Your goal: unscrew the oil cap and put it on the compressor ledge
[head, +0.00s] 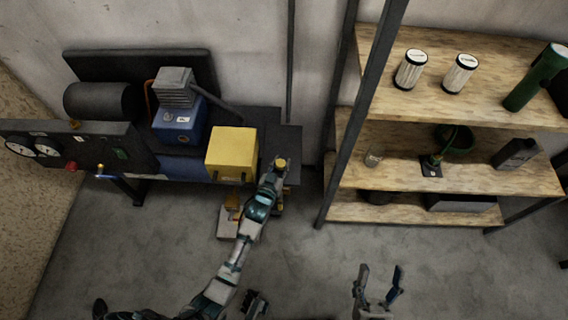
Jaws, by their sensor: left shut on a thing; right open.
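The compressor has a dark tank, a blue motor block (181,122) and a yellow box (232,146), at the left in the head view. A dark flat ledge (287,140) extends to the right of the yellow box. My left gripper (279,169) is shut on a small yellow cap (281,162), at the front part of this dark ledge. Whether the cap touches the surface cannot be told. My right gripper (380,279) is open and empty, low over the floor in the picture, fingers pointing up.
A wooden shelf unit (450,175) with dark posts stands at the right, holding two white canisters, a green bottle (537,77) and a dark container (515,153). A gauge panel (75,145) is at the left. An object with orange parts lies partly hidden below my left forearm.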

